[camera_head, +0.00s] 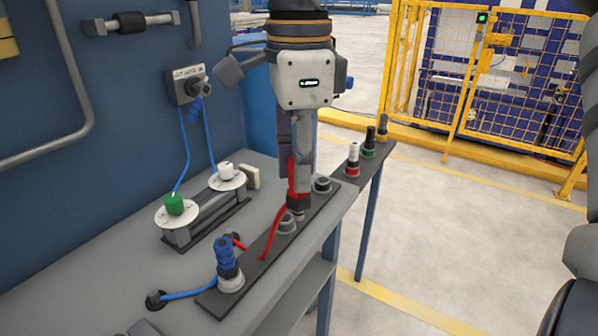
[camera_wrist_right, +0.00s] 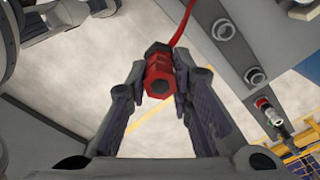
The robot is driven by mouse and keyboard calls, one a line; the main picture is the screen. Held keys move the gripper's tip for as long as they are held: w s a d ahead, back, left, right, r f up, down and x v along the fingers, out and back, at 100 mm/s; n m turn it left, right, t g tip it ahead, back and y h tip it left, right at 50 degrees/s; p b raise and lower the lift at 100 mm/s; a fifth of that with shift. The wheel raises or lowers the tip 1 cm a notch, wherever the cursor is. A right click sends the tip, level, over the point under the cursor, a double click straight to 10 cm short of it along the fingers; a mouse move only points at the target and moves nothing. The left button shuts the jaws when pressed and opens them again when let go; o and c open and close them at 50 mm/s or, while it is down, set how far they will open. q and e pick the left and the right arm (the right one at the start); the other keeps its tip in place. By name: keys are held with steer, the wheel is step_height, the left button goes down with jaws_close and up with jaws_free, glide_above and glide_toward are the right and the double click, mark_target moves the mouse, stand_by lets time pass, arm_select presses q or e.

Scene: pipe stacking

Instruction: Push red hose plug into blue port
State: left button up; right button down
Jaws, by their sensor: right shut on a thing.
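My right gripper (camera_head: 297,178) comes down from above and is shut on the red hose plug (camera_head: 298,186). It holds the plug above the black strip (camera_head: 258,258), between two grey sockets, the nearer one (camera_head: 287,224) and the farther one (camera_head: 322,184). Whether the plug's tip touches the strip cannot be told. In the right wrist view the red plug (camera_wrist_right: 160,80) sits between both fingertips, its open end facing the camera. A blue plug (camera_head: 226,256) stands in the strip's near-end socket. No empty socket looks clearly blue. My left gripper is not in view.
A rack (camera_head: 205,212) with green-topped and white-topped discs stands left of the strip. Blue cables hang from a wall box (camera_head: 187,84). A side shelf (camera_head: 366,165) holds several connectors. The workbench (camera_head: 130,240) has free room at its left.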

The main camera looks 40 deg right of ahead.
steer(key=shift+r, duration=3.2)
